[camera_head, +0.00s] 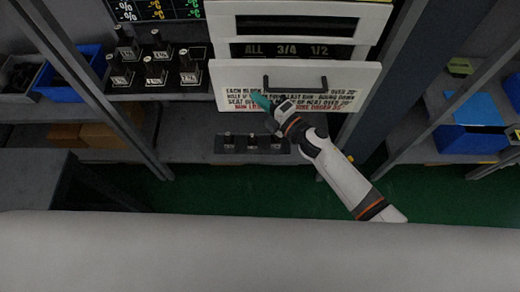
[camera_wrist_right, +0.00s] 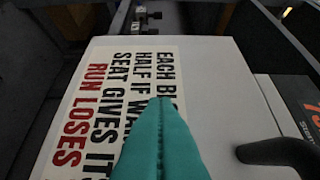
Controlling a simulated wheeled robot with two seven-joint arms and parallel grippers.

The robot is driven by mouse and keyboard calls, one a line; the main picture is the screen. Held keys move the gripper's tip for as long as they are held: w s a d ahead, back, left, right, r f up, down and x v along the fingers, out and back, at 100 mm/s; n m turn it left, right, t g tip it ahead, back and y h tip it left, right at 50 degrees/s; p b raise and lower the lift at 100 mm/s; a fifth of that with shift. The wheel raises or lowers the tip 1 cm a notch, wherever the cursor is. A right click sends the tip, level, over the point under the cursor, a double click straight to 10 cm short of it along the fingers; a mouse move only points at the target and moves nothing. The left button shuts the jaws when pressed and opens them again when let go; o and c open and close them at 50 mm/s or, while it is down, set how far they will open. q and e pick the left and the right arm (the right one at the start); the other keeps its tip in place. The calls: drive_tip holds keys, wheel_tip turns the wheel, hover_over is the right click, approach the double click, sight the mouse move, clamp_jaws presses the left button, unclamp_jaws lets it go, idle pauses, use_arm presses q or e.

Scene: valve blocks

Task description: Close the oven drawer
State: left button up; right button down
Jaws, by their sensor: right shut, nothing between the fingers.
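The oven drawer has a white front panel (camera_head: 228,76) with a black bar handle (camera_head: 295,83) and printed lettering below it. How far it stands out from the white oven body (camera_head: 225,28) is hard to tell from above. My right gripper (camera_head: 261,101), with teal fingers, is shut and empty in front of the panel, left of and below the handle. In the right wrist view the shut fingers (camera_wrist_right: 161,140) point at the panel's lettering (camera_wrist_right: 120,95); the handle (camera_wrist_right: 278,152) is to their right. Contact with the panel cannot be told. My left gripper is not in view.
Black valve blocks (camera_head: 155,75) stand on a shelf at the left. A dark holder (camera_head: 251,144) with several labelled places lies below the drawer. Blue bins (camera_head: 75,71) and grey uprights (camera_head: 410,45) flank the oven. Green floor shows in front.

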drive_tip(key=w+b, duration=0.1)
drive_tip(key=w, duration=0.3)
drive_tip(key=w+b, duration=0.1)
drive_tip(key=w, duration=0.3)
drive_tip(key=shift+a+f+b, duration=0.15)
drive_tip(key=shift+b, duration=0.25)
drive_tip(key=shift+w, duration=0.15)
drive_tip(key=shift+r, duration=0.35)
